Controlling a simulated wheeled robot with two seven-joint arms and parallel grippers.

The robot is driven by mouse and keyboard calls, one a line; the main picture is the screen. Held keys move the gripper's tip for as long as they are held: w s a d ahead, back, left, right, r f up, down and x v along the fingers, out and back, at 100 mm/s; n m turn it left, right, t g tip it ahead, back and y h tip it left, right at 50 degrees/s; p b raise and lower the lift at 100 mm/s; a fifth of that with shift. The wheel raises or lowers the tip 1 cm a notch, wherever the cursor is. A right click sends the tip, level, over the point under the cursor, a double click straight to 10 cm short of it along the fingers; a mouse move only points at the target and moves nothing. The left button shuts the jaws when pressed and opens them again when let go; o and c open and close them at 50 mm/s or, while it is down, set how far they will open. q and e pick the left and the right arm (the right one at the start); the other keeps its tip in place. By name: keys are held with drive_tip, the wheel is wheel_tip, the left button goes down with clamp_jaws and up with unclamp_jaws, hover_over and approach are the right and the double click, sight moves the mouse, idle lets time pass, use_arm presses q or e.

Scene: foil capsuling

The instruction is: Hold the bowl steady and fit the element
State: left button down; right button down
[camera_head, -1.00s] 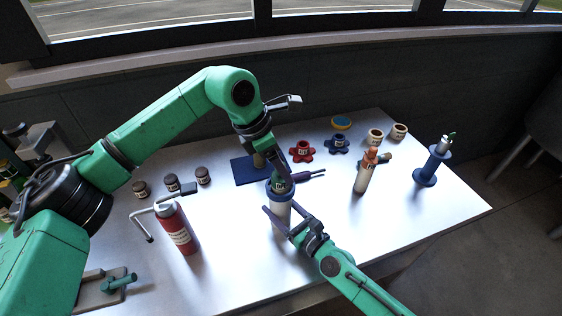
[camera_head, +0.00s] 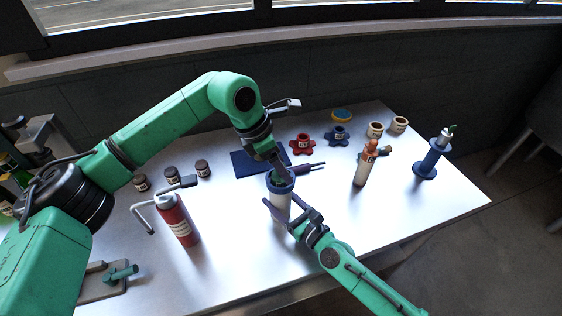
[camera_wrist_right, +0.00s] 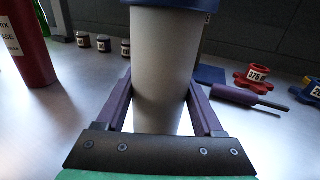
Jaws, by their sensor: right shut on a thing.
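The bowl is a tall white cylinder with a blue rim (camera_head: 280,208), upright in the middle of the table; it also shows close up in the right wrist view (camera_wrist_right: 168,70). My right gripper (camera_head: 283,216) is shut around its white body, one purple finger on each side. My left gripper (camera_head: 279,176) points down at the bowl's mouth from above, its tips at or inside the blue rim. Its fingertips are too small and covered to tell whether they are open or shut. I cannot make out the element; anything inside the bowl is hidden.
A blue mat (camera_head: 248,164) and a purple-handled tool (camera_head: 304,168) lie behind the bowl. A red bottle (camera_head: 178,220) stands left, an orange-topped bottle (camera_head: 364,166) and blue stand (camera_head: 430,160) right. Red (camera_head: 302,143) and blue (camera_head: 338,136) knobs sit behind. The front right is clear.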

use_arm(q)
drive_tip(key=shift+f, duration=0.65)
unclamp_jaws()
drive_tip(key=v, duration=1.2)
drive_tip(key=shift+d, duration=0.1)
use_arm(e)
unclamp_jaws()
